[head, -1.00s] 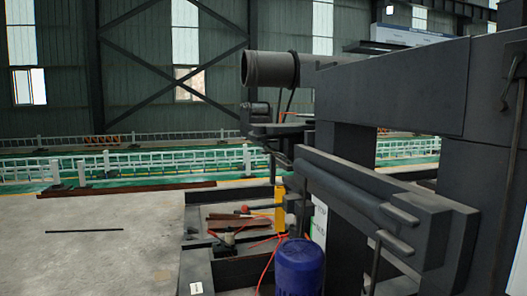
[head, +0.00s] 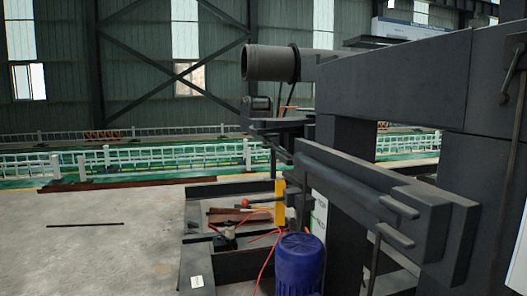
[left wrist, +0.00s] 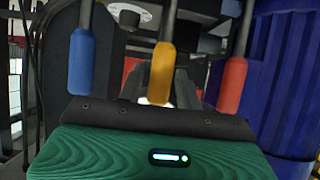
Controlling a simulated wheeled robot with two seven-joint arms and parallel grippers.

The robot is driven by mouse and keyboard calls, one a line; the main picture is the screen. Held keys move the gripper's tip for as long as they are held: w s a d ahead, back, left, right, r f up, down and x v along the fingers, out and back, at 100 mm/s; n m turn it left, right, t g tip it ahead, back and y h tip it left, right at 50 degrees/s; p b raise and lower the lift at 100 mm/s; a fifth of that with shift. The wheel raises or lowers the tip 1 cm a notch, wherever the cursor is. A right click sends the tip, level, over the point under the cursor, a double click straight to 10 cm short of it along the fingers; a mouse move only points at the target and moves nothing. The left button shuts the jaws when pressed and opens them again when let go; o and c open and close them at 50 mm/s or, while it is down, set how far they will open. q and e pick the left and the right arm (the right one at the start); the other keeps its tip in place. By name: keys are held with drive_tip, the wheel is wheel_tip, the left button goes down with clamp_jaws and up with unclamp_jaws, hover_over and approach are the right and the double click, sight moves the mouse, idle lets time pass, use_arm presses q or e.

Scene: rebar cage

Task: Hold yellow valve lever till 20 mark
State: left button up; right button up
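The yellow valve lever (left wrist: 161,72) hangs at the middle of the left wrist view, its rounded end down. A blue lever (left wrist: 82,62) is to its left and a red lever (left wrist: 232,84) to its right. My left gripper (left wrist: 168,88) shows as dark finger shapes near the lower end of the yellow lever, above the green hand body. The lever hides part of them, so I cannot tell whether they touch it or how wide they stand. The 20 mark and any gauge reading are not readable. My right gripper is in neither current view.
In the head view, a large dark machine frame (head: 395,88) fills the right side. A blue motor (head: 299,266) stands at its foot. A low dark tray (head: 245,270) holds tools and red cables. Bare floor (head: 100,250) lies to the left, with a thin dark rod (head: 85,225).

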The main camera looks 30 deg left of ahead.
use_arm(q)
clamp_jaws()
drive_tip(key=shift+f, duration=0.1)
drive_tip(key=shift+s+a+f+t+b, duration=0.2)
drive_tip(key=shift+s+t+b, duration=0.1)
drive_tip(key=shift+b, duration=0.5)
drive_tip(key=shift+s+a+r+h+b, duration=0.1)
drive_tip(key=shift+a+r+h+b, duration=0.1)
drive_tip(key=shift+a+h+b, duration=0.25)
drive_tip(key=shift+a+t, duration=0.15)
drive_tip(key=shift+t, duration=0.15)
